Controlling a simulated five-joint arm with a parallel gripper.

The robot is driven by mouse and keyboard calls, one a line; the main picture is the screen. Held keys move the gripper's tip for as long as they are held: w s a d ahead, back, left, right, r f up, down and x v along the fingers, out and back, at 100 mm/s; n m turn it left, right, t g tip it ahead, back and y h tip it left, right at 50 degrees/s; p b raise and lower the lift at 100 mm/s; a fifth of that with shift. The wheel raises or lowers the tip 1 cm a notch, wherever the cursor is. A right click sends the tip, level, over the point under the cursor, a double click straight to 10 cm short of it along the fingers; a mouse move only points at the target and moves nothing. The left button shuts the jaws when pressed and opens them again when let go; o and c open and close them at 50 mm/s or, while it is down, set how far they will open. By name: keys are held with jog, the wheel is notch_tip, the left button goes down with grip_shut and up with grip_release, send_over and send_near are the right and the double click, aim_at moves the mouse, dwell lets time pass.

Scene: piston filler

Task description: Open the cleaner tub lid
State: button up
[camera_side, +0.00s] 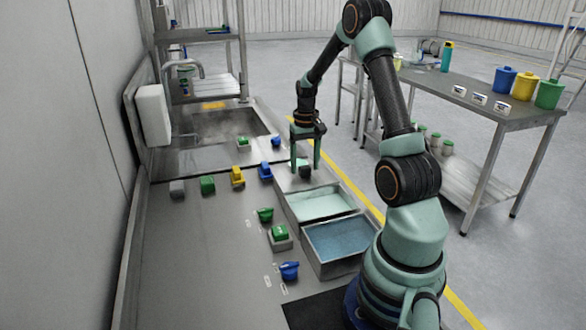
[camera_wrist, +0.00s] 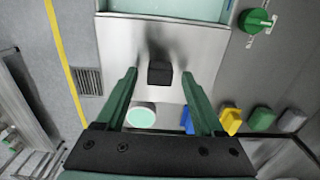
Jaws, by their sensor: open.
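A dark block-shaped knob (camera_side: 306,172) stands on a flat metal plate (camera_side: 283,183) beyond the pale green tub (camera_side: 320,204). The plate looks like the lid, but I cannot tell for sure. My gripper (camera_side: 305,166) is open and points down over the plate, its fingers around the knob's place. In the wrist view the knob (camera_wrist: 160,73) sits between the fingertips of my gripper (camera_wrist: 158,77), with a gap on both sides. The plate (camera_wrist: 215,60) borders the tub (camera_wrist: 165,17), whose pale contents show, so that tub is uncovered at least in part.
A second tub (camera_side: 340,241) with blue contents stands nearer. Green, yellow and blue knobs and buttons, such as a green knob (camera_side: 265,214), line the counter on the left. A pale round disc (camera_wrist: 141,116) lies behind the knob. A sink (camera_side: 215,125) lies beyond.

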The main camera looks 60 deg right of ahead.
aim_at(304, 167)
notch_tip(304, 167, up, 12)
dwell(0.5)
jog(key=shift+a, duration=0.1)
jog(key=w+a+r+n+t, duration=0.1)
jog(key=w+a+r+n, duration=0.2)
jog(key=a, duration=0.7)
jog(key=s+a+r+n+t, duration=0.1)
jog(key=s+a+n+t, duration=0.1)
jog(key=a, duration=0.8)
jog(key=s+a+r+n+t, duration=0.1)
jog(key=s+a+n, duration=0.3)
jog(key=a, duration=0.6)
jog(key=shift+a+t, duration=0.3)
jog(key=shift+t, duration=0.5)
